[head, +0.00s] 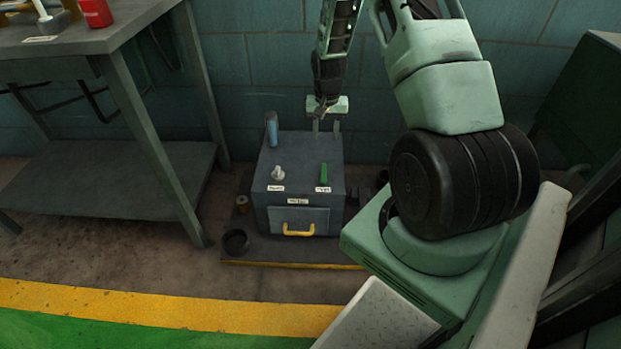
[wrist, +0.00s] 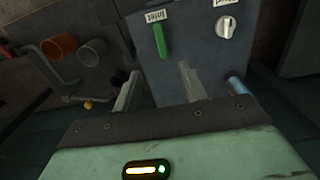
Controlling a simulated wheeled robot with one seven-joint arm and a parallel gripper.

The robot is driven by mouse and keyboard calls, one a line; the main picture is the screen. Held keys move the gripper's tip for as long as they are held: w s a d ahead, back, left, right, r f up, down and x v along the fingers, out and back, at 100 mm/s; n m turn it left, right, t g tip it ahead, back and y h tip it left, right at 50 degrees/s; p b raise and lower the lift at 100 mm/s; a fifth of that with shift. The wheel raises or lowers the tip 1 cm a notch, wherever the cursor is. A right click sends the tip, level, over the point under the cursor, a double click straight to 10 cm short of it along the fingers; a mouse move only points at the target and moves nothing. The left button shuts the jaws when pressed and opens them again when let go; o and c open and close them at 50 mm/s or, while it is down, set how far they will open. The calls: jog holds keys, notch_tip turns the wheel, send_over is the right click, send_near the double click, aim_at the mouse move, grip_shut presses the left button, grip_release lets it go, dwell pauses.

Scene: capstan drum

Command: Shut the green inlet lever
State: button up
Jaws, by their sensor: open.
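The green inlet lever (head: 323,174) stands on the right part of the top of a grey box (head: 268,219), behind a small white label. In the wrist view the green lever (wrist: 160,40) shows beside its "Inlet" label, beyond the fingers. My gripper (head: 326,126) is above the back right of the box, pointing down, with its two fingers apart. In the wrist view my gripper (wrist: 155,88) has nothing between its fingers. The fingers look apart from the lever.
A white knob (head: 278,173) and a blue cylinder (head: 271,129) are on the box's left part. A yellow handle (head: 298,230) is on its front. A dark cup (head: 235,242) stands at the front left. A workbench (head: 110,35) stands left. Orange pipe (wrist: 58,46) shows in the wrist view.

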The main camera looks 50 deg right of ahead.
aim_at(324, 174)
notch_tip(324, 174, down, 17)
jog(key=b, duration=0.5)
jog(key=shift+r, duration=0.1)
jog(key=shift+c, duration=0.3)
grip_shut()
